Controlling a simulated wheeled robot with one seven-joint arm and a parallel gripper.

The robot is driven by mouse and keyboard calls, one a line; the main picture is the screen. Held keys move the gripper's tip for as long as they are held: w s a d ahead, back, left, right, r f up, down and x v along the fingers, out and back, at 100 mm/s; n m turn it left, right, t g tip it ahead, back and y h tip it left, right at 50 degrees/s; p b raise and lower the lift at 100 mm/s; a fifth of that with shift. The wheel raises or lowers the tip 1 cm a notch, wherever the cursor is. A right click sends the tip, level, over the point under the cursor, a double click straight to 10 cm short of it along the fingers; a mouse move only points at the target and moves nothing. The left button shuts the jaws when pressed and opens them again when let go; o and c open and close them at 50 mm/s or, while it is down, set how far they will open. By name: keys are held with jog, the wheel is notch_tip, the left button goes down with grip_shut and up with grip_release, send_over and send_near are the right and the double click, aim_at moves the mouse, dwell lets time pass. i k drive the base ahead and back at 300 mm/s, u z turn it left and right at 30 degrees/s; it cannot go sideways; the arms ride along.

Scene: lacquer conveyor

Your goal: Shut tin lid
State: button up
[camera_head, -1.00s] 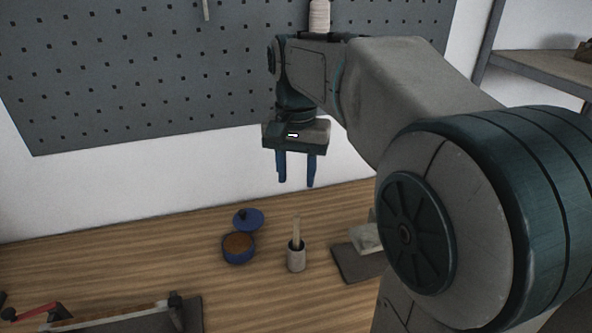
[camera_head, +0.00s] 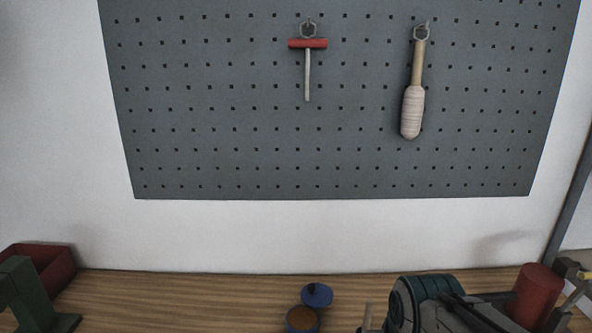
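The tin is a small round blue pot (camera_head: 289,322) with brown contents, at the bottom edge of the head view, partly cut off. Its top is uncovered. The blue lid (camera_head: 321,296) with a dark knob is just behind the tin, off its mouth; whether it is joined to the tin I cannot tell. Part of my arm shows at the bottom right, right of the tin.
A red cylinder (camera_head: 537,297) is at the far right. A dark red bin (camera_head: 52,268) and a green object (camera_head: 20,295) are at the left. Tools hang on the pegboard (camera_head: 220,100). The wooden bench (camera_head: 190,297) left of the tin is clear.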

aim_at(317, 295)
jog(key=k, duration=1)
jog(key=u, duration=1)
jog(key=i, duration=0.7)
jog(key=z, duration=1)
jog(key=i, duration=0.5)
